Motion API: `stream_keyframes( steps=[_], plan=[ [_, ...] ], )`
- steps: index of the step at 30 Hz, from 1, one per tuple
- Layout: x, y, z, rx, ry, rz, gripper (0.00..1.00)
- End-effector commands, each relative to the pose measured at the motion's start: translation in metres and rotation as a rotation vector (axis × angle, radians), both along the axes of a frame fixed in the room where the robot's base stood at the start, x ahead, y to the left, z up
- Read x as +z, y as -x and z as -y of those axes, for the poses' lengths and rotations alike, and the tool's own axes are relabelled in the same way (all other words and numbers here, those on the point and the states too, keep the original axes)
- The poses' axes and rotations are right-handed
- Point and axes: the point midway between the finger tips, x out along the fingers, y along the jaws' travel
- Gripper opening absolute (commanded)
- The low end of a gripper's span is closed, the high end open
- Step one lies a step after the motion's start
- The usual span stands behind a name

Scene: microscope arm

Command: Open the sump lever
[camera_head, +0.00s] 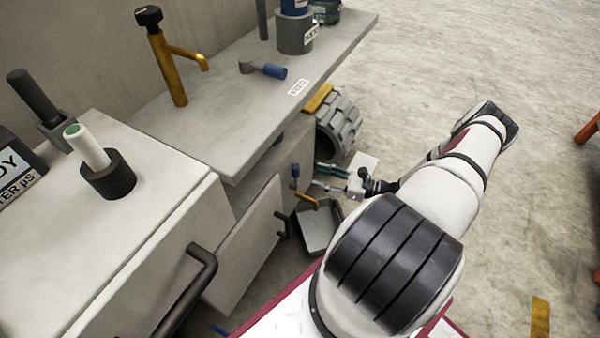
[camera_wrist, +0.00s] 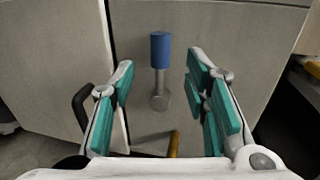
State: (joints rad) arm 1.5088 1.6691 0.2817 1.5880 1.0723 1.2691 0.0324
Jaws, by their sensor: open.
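The sump lever has a blue grip (camera_wrist: 160,50) on a grey stem and pivot. It stands upright on the grey cabinet face in the wrist view. In the head view, a small blue-tipped lever (camera_head: 295,171) shows low under the counter, above a yellow spout (camera_head: 305,200). My gripper (camera_wrist: 160,66) is open and empty, with one teal finger on each side of the lever in the wrist view. No contact shows. In the head view my gripper (camera_head: 318,176) points left at the lever, with a small gap between them.
A grey bin (camera_head: 318,238) stands on the floor below the spout. A cabinet door with a dark handle (camera_wrist: 82,105) is left of the lever. A grey ridged drum (camera_head: 338,125) is beyond it. Another blue-handled lever (camera_head: 265,70) is on the counter. Open floor is to the right.

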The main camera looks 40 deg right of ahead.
Motion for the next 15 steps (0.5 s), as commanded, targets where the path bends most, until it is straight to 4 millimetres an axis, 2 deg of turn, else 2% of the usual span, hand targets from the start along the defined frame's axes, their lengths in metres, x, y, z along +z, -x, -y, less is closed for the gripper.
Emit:
stream_keyframes(
  steps=[6,15],
  plan=[
    [-0.001,-0.036,-0.022,0.002,-0.001,0.0,0.42],
    [0.0,-0.061,-0.038,0.002,0.001,0.0,0.42]
  ],
)
